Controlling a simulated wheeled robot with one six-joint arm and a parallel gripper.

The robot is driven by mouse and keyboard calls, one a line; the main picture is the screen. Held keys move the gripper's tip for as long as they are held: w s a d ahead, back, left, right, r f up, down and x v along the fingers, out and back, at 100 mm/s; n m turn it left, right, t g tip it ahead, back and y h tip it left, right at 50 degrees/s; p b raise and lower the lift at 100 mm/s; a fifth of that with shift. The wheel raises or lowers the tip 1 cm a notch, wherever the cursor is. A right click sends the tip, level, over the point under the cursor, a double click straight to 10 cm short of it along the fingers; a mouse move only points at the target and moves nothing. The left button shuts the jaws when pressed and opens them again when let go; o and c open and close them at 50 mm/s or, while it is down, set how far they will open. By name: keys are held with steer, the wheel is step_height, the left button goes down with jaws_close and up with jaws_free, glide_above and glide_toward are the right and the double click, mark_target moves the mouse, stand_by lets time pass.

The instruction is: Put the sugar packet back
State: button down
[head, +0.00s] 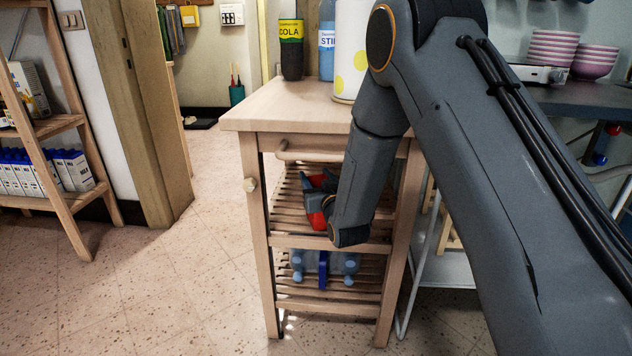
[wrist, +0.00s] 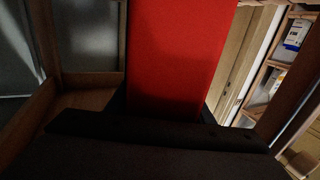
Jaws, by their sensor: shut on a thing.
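A plain red packet (wrist: 180,55) fills the middle of the wrist view, upright between the dark fingers of my gripper (wrist: 165,112). I see no label on it, so I cannot tell whether it is the sugar packet. In the head view my gripper (head: 322,190) is at the upper slatted shelf of the wooden trolley (head: 252,200), below the tabletop. Parts of the red packet (head: 316,220) show there, largely covered by my arm. My gripper is shut on this packet. Whether the packet touches the slats is hidden.
Blue bottles (head: 323,268) lie on the trolley's lower shelf. A cola bottle (head: 290,45), a blue-labelled bottle (head: 327,45) and a white yellow-dotted container (head: 350,55) stand on top. A shelf unit at left holds blue-white cartons (head: 45,172). The floor between is clear.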

steer(key=shift+f, duration=0.35)
steer(key=c, duration=0.9)
jaws_free()
steer(key=shift+r, duration=0.1)
steer(key=shift+s+r, duration=0.1)
steer(key=p+v, duration=0.2)
steer(key=v, duration=1)
